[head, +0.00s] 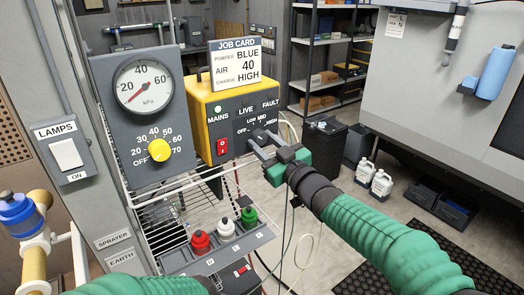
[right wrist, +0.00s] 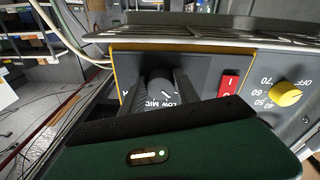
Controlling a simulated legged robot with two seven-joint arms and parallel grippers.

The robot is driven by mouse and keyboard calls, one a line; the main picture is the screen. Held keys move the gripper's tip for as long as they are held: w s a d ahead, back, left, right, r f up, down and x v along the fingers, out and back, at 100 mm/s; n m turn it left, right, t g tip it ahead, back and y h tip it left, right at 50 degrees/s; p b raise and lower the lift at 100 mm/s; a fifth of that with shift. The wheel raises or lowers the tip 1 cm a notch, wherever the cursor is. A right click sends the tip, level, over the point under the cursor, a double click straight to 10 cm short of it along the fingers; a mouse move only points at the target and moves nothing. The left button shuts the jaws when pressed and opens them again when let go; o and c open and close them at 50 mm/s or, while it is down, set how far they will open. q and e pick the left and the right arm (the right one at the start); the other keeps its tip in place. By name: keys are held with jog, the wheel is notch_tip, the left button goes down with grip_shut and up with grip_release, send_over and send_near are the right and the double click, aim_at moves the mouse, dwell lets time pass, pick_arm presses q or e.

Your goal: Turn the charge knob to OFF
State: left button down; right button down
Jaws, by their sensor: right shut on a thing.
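The charge knob (right wrist: 160,86) is a dark round knob on the front of the yellow and grey control box (head: 196,92). Labels OFF, LOW, MID and HIGH stand around it. My right gripper (head: 263,141) is at the knob, and its two fingers are shut on the knob's sides. The wrist view shows the same right gripper (right wrist: 166,98) upside down, with the knob between its fingers. A light mark shows on the knob's face, but I cannot tell which label it points to. My left arm shows at the bottom edge of the head view; its gripper is not visible.
A red switch (head: 222,146) is left of the charge knob. A yellow knob (head: 159,150) sits below the kPa gauge (head: 143,86). The job card (head: 236,62) reads HIGH for charge.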

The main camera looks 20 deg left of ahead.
jog(key=shift+d+r+n+y+b, duration=0.1)
jog(key=shift+n+b, duration=0.15)
jog(key=shift+n, duration=0.45)
jog(key=shift+a+r+n+y+b, duration=0.15)
jog(key=shift+n+b, duration=0.1)
jog(key=shift+n, duration=0.45)
jog(key=shift+d+r+n+y+b, duration=0.15)
jog(key=shift+n+b, duration=0.1)
jog(key=shift+n, duration=0.45)
jog(key=c, duration=1.3)
grip_release()
jog(key=o, duration=0.4)
jog(key=shift+f, duration=0.1)
jog(key=shift+s+f, duration=0.1)
